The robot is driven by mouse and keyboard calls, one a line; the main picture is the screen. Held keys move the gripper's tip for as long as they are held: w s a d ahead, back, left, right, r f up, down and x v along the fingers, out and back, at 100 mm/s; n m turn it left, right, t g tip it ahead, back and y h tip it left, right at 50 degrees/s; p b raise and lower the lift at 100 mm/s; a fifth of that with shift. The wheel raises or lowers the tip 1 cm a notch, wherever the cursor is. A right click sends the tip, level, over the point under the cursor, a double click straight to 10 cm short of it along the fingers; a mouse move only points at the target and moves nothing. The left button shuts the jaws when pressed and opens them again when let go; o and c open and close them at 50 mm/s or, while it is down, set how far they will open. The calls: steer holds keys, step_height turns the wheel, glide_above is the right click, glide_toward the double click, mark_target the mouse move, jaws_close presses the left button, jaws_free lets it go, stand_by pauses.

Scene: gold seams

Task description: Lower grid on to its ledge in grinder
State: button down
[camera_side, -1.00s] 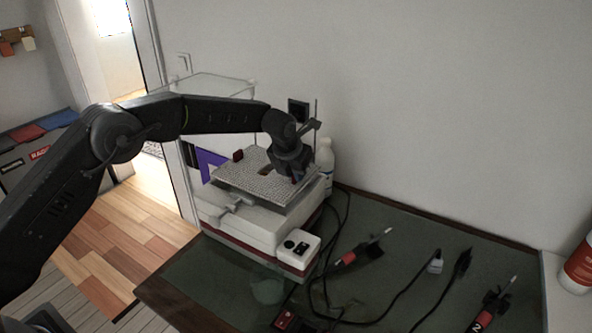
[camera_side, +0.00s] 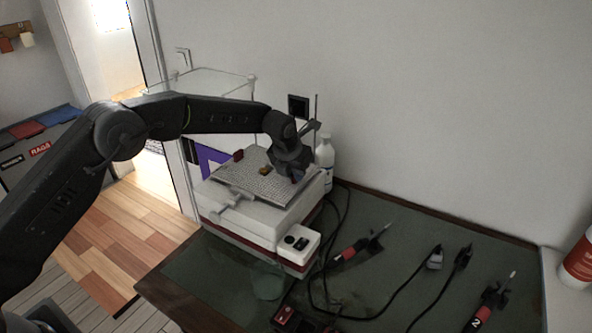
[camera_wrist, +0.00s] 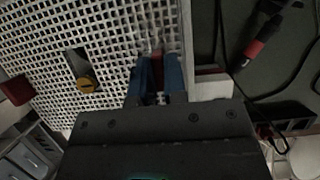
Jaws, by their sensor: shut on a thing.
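The grid (camera_side: 250,182) is a pale perforated plate over the top of the white grinder (camera_side: 240,222). It looks nearly level and close above or on the housing; whether it touches the ledge cannot be told. A yellow knob (camera_side: 265,170) shows at the grid's slot; in the wrist view the knob (camera_wrist: 87,85) stands at the lower end of that dark slot. My gripper (camera_side: 297,175) is at the grid's right side. The exact grip is partly hidden.
A red block (camera_side: 238,155) stands at the grid's far left edge. A white bottle (camera_side: 325,162) is close behind my gripper. A switch box (camera_side: 298,243) sits at the grinder's front. Cables and red-handled tools (camera_side: 350,250) lie on the green bench (camera_side: 400,225) to the right.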

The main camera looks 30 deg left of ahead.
steer(key=shift+f, duration=1)
stand_by(0.6)
steer(key=c, duration=1.1)
jaws_free()
steer(key=shift+r, duration=0.15)
steer(key=shift+r, duration=3.4)
